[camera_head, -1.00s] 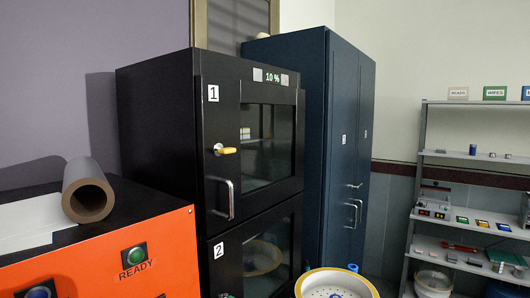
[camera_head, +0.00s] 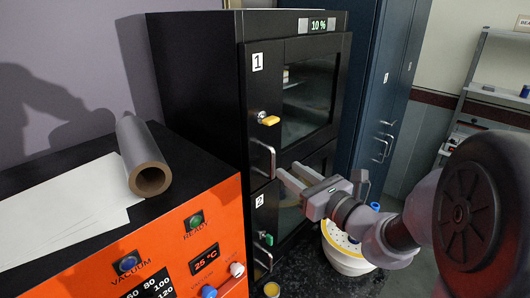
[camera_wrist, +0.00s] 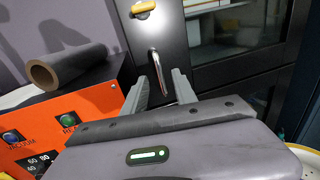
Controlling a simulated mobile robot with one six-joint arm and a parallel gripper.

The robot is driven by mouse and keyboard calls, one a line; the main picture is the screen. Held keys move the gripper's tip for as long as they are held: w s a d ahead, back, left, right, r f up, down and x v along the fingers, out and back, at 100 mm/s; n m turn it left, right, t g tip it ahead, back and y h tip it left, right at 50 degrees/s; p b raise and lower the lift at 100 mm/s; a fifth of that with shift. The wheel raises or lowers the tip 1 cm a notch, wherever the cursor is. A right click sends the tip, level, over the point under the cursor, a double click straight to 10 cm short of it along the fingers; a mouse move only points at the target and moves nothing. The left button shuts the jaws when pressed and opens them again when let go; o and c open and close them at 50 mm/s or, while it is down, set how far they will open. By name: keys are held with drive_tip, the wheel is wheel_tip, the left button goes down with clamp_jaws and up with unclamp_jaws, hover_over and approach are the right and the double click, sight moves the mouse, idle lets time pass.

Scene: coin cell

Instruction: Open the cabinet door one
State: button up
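The black cabinet has an upper door labelled 1 (camera_head: 305,95) with a glass window, and it looks shut. Its silver vertical handle (camera_head: 262,158) sits low on the door's left side, below a yellow latch (camera_head: 268,119). My gripper (camera_head: 285,178) is open, to the right of and slightly below the handle in the head view. In the wrist view the handle (camera_wrist: 160,72) shows between and beyond my two open fingers (camera_wrist: 160,88). I cannot tell whether the fingers touch it. The yellow latch also shows in the wrist view (camera_wrist: 142,8).
Door 2 below has a green latch (camera_head: 267,239) and its own handle (camera_head: 263,256). An orange machine (camera_head: 205,235) with a grey roll (camera_head: 142,155) on top stands at left. A blue cabinet (camera_head: 400,70) stands behind right. A white round tub (camera_head: 345,255) sits near my arm.

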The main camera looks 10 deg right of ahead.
sight(272, 177)
drive_tip(key=x, duration=0.7)
drive_tip(key=shift+w+a, duration=0.25)
drive_tip(key=shift+w, duration=0.05)
clamp_jaws()
idle(0.9)
